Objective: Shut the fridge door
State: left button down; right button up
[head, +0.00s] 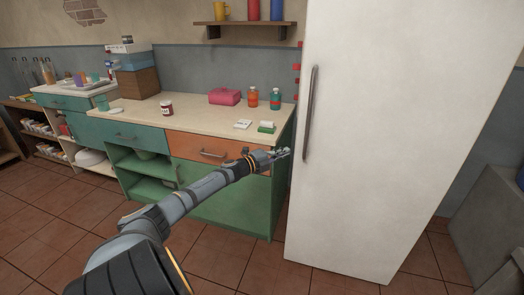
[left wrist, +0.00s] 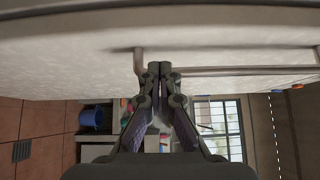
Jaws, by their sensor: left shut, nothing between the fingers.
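The fridge door (head: 400,120) is a tall white panel filling the right of the head view, with a long vertical grey handle (head: 310,113) near its left edge. I cannot tell whether it stands ajar. My left gripper (head: 283,153) is shut and empty, just left of the door's left edge, near the height of the handle's lower end. In the left wrist view, the white door (left wrist: 70,60) spans the upper part. The shut fingertips (left wrist: 160,68) are close to the handle (left wrist: 240,71); contact is unclear. My right gripper is not in view.
A green and orange counter (head: 205,148) stands left of the fridge, close behind my left arm. On it are a pink box (head: 224,97), a red-labelled jar (head: 166,108) and two bottles. A wall shelf (head: 245,26) hangs above. Tiled floor (head: 235,265) is clear in front.

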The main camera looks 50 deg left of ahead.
pick_arm(q)
jog(key=shift+s+a+f+p, duration=0.85)
jog(key=shift+s+a, duration=1.45)
jog(key=shift+a, duration=0.55)
jog(key=s+f+n+g+y, duration=0.2)
jog(key=s+f+n, duration=0.25)
jog(key=f, duration=0.75)
jog(key=s+d+f+n+g+y, duration=0.15)
jog(key=s+f+n+g, duration=0.35)
jog(key=f, duration=0.6)
jog(key=s+f+n+y, duration=0.3)
jog(key=s+f, duration=0.3)
jog(key=f, duration=0.6)
jog(key=s+d+f+n+g+h, duration=0.1)
jog(key=s+d+f+n+g, duration=0.45)
jog(key=s+d+f, duration=1.1)
jog(key=s+d+f+n+g+h, duration=0.15)
jog(key=s+d+f+g, duration=0.4)
jog(key=s+d, duration=0.7)
notch_tip(320, 180, up, 11)
jog(key=s+t+p, duration=0.1)
jog(key=s+p, duration=0.1)
jog(key=p, duration=1)
jog(key=shift+d+f, duration=0.2)
jog(key=shift+d, duration=0.05)
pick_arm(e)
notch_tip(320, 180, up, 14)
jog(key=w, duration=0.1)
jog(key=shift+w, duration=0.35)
